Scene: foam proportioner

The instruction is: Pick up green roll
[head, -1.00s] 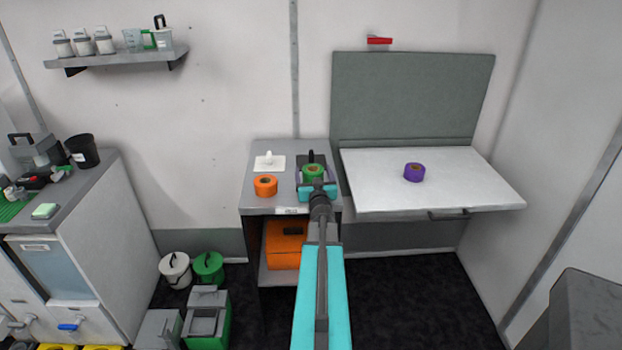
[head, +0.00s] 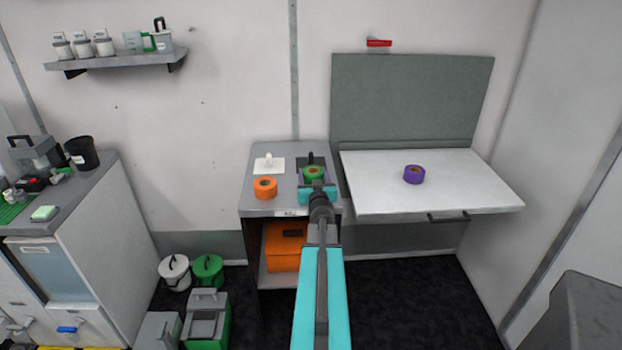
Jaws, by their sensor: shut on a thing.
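The green roll (head: 314,173) is at the right side of the grey cabinet top, by a dark holder with an upright black post (head: 311,158). My gripper (head: 315,183) reaches it from the front and is shut on it. The gripper's teal body covers the roll's lower front, and the fingers are too small to make out well. I cannot tell whether the roll is clear of the surface beneath it.
An orange roll (head: 265,188) stands left of my gripper, in front of a white plate with a peg (head: 269,163). A purple roll (head: 413,174) lies on the white fold-down table (head: 470,190) to the right. An orange box (head: 285,245) sits on the shelf below.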

